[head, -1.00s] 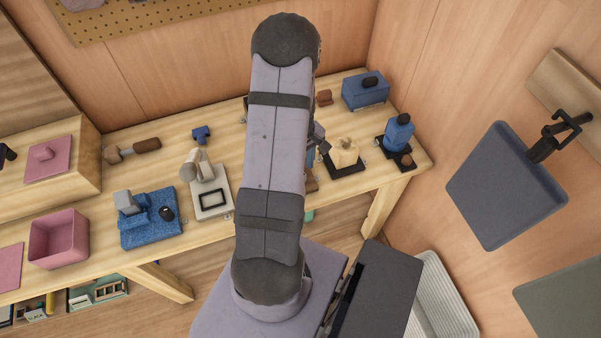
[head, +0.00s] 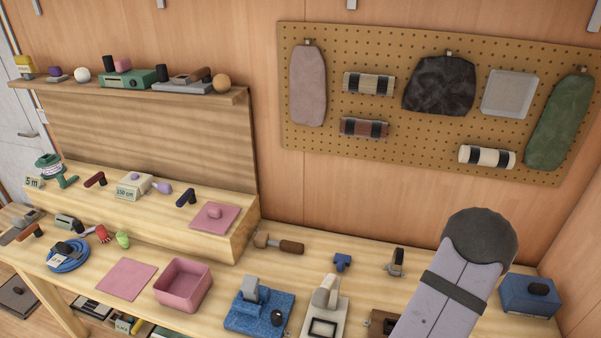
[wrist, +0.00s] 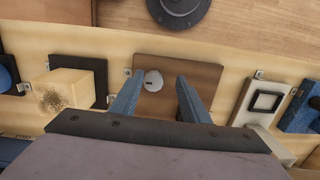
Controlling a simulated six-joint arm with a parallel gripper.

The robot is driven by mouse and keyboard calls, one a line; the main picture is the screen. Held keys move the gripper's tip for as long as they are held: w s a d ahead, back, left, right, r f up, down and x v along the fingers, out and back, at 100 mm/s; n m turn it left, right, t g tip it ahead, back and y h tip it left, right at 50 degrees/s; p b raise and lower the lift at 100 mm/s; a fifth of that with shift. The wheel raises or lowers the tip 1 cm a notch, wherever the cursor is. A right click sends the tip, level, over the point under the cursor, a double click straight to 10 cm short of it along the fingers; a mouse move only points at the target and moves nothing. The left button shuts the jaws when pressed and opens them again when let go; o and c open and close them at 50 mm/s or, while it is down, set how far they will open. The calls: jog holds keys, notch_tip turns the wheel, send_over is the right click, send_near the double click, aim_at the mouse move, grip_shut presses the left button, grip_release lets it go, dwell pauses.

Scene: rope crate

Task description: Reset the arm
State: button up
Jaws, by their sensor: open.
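In the wrist view my gripper (wrist: 158,78) is open, with its two blue fingers apart and nothing between them. The fingers point over a brown board (wrist: 206,75) on the bench. A pale round disc (wrist: 153,81) on that board shows between the fingertips; I cannot tell the height of the fingers above it. In the head view only part of my arm shows, at the lower right, and the gripper is out of the picture.
The wooden bench (head: 235,274) holds a pink box (head: 183,284), a blue base (head: 262,316), a white stand (head: 325,310) and a blue case (head: 528,296). A coil of blue rope (head: 68,260) lies at left. A pegboard (head: 430,130) hangs behind. In the wrist view a tan block (wrist: 66,91) stands left of the fingers.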

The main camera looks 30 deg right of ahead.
jog(key=s+a+r+m+g+y, duration=0.1)
jog(key=s+a+m+y, duration=0.1)
jog(key=a, duration=0.5)
jog(key=s+a+r+m+y, duration=0.1)
jog(key=a+r+m, duration=0.1)
jog(key=a, duration=0.5)
jog(key=w+a+r+n+h, duration=0.1)
jog(key=w+a+r+n, duration=0.35)
jog(key=a, duration=0.25)
jog(key=w+a+r+n+t+h+b, duration=0.1)
jog(key=w+a+r+n+h, duration=0.1)
jog(key=w+a+r+n, duration=0.4)
jog(key=w+a+r+n+h, duration=0.1)
jog(key=w+a+r+n, duration=0.15)
jog(key=a, duration=0.55)
notch_tip(320, 180, down, 53)
jog(key=b, duration=5.2)
jog(key=shift+w+d, duration=0.15)
jog(key=shift+w, duration=0.15)
